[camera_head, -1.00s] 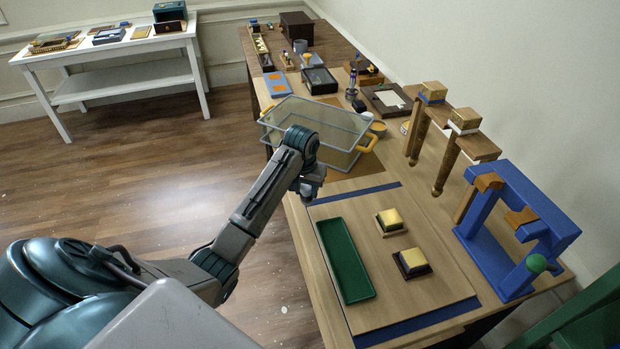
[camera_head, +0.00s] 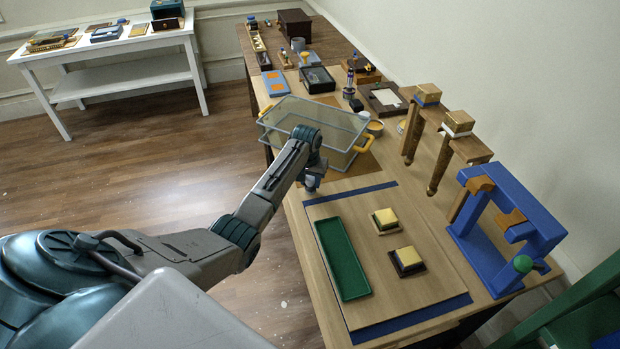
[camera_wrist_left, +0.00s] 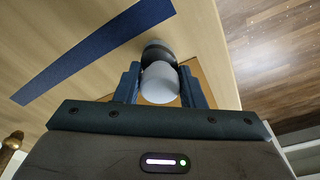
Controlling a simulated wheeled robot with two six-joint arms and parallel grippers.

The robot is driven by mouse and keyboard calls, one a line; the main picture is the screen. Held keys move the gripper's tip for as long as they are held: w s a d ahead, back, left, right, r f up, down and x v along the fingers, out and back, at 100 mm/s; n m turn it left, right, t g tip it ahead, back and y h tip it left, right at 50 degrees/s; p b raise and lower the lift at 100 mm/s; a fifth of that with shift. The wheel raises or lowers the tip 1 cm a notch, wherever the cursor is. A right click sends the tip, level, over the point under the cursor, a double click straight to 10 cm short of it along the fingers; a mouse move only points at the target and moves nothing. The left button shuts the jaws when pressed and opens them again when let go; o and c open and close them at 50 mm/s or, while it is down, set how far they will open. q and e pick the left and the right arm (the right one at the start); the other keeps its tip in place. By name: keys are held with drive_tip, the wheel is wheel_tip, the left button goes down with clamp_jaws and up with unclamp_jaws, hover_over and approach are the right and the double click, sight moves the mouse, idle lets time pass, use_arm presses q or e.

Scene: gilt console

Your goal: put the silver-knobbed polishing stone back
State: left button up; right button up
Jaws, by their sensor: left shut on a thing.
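My left gripper (camera_head: 313,186) is low over the left edge of the wooden table, between the clear bin and the far blue strip of the work mat. In the left wrist view, its two fingers (camera_wrist_left: 158,84) are shut on a pale silver knob (camera_wrist_left: 160,82) with a dark round body (camera_wrist_left: 157,52) behind it, which looks like the silver-knobbed polishing stone. In the head view the stone is mostly hidden by the gripper. I cannot tell whether its base touches the table. My right gripper is not in view.
A clear bin with yellow handles (camera_head: 290,112) stands just beyond the gripper. A long green tray (camera_head: 342,258) and two yellow-topped blocks (camera_head: 385,221) (camera_head: 406,261) lie on the near board. A blue frame (camera_head: 500,230) and wooden stands (camera_head: 420,120) line the right side.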

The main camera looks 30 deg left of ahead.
sight(308, 181)
use_arm(q)
drive_tip(key=o, duration=1)
drive_tip(key=shift+f, duration=0.1)
drive_tip(key=shift+o, duration=0.2)
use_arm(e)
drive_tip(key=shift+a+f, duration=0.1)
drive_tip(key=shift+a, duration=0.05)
use_arm(q)
drive_tip(key=shift+r, duration=0.35)
drive_tip(key=r, duration=0.3)
drive_tip(key=s+r+b, duration=0.1)
drive_tip(key=r, duration=0.2)
drive_tip(key=r+b, duration=0.1)
drive_tip(key=r, duration=0.3)
drive_tip(key=shift+s+d+r, duration=0.1)
drive_tip(key=shift+s+d, duration=0.05)
drive_tip(key=shift+s, duration=0.15)
drive_tip(key=shift+s+r, duration=0.1)
drive_tip(key=shift+r, duration=0.55)
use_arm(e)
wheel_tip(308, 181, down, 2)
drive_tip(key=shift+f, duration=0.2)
